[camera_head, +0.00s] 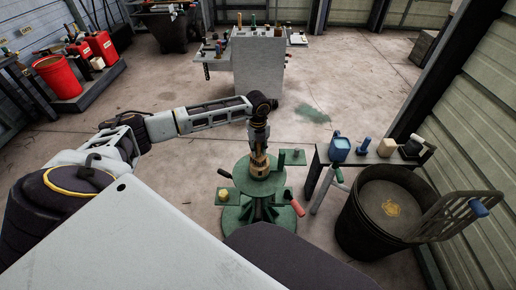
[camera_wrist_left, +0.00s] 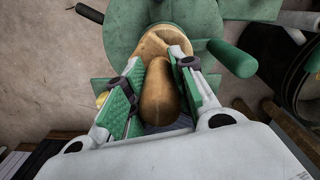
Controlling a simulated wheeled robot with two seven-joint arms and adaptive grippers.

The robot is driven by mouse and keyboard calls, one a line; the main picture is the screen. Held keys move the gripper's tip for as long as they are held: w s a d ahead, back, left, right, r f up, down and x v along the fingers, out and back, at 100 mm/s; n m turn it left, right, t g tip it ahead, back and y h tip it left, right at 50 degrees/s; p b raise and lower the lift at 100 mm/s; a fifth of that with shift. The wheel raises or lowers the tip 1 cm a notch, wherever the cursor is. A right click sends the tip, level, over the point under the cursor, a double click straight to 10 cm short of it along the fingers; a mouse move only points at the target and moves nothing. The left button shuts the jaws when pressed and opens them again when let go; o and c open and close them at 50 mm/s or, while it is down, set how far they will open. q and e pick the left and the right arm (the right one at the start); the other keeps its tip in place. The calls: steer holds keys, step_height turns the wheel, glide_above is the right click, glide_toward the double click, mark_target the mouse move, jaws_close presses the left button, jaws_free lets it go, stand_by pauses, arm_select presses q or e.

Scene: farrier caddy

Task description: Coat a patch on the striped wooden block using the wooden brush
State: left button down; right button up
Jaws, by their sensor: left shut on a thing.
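My left gripper (camera_head: 259,148) points down over a round green stand (camera_head: 240,178). In the left wrist view, my left gripper (camera_wrist_left: 155,98) is shut on the rounded brown handle of the wooden brush (camera_wrist_left: 160,88). The brush's working end is hidden below the handle. A tan wooden piece, apparently the striped wooden block (camera_head: 260,171), sits on the stand's top directly under the gripper. It also shows as a pale rounded shape (camera_wrist_left: 150,46) behind the handle. I cannot make out its stripes, any coated patch, or whether the brush touches it. My right gripper is not in view.
The stand has side plates, one with a yellow item (camera_head: 223,194), and red (camera_head: 297,207) and green handles. To the right are a bench with a blue jug (camera_head: 339,148) and a black bin (camera_head: 376,245). A grey cabinet (camera_head: 258,62) stands behind; open floor lies left.

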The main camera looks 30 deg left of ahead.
arm_select(q)
steer(key=shift+f, duration=0.1)
steer(key=shift+d, duration=0.1)
steer(key=shift+s+d+p, duration=0.15)
steer(key=shift+d+p, duration=0.15)
steer(key=shift+d, duration=0.8)
steer(key=shift+a, duration=0.15)
steer(key=shift+a, duration=1.05)
steer(key=shift+d, duration=0.15)
steer(key=shift+d, duration=1)
